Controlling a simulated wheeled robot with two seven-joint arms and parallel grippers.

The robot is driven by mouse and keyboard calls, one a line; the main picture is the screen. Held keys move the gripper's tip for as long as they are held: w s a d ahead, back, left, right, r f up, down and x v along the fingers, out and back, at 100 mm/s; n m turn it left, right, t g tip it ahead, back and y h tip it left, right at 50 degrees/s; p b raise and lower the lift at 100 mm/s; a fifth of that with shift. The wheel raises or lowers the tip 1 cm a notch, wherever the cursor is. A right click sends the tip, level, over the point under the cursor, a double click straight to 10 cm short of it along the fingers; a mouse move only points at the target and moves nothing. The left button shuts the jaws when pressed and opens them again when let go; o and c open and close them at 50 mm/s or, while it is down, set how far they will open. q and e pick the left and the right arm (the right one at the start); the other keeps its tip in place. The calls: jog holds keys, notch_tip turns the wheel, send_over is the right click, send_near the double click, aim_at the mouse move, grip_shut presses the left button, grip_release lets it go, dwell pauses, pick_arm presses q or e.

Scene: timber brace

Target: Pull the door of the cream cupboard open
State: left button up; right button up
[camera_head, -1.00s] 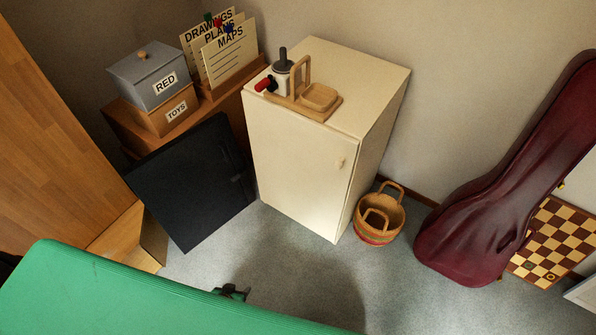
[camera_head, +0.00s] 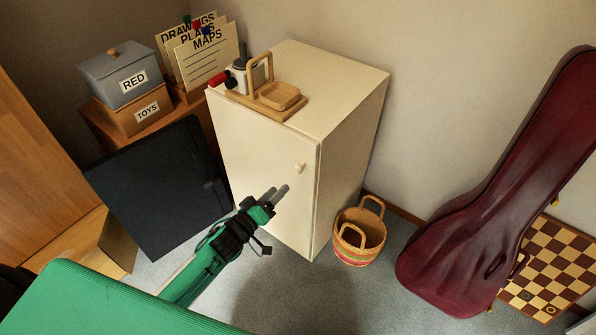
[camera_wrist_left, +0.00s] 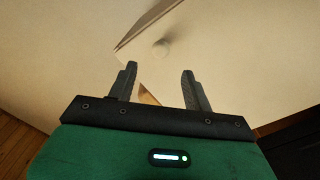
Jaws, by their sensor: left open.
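The cream cupboard (camera_head: 345,120) stands against the wall with its door (camera_head: 255,150) shut. A small round knob (camera_head: 299,168) sits near the door's right edge; it also shows in the left wrist view (camera_wrist_left: 161,48), beyond the fingertips and roughly between them. My left gripper (camera_head: 275,191) is open and empty in front of the door, below and to the left of the knob in the head view. In the left wrist view its two fingers (camera_wrist_left: 158,72) are spread apart and appear clear of the knob. My right gripper is not in view.
A wooden tray (camera_head: 265,100) with a white grinder-like object stands on the cupboard. A basket (camera_head: 360,235) stands on the floor right of it. A dark panel (camera_head: 155,185) leans at the left. A maroon instrument case (camera_head: 480,200) leans at the right.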

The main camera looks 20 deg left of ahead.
aim_at(296, 172)
pick_arm(q)
jog(key=x, duration=1)
jog(key=shift+w+d+f, duration=0.1)
jog(key=shift+w, duration=0.25)
grip_shut()
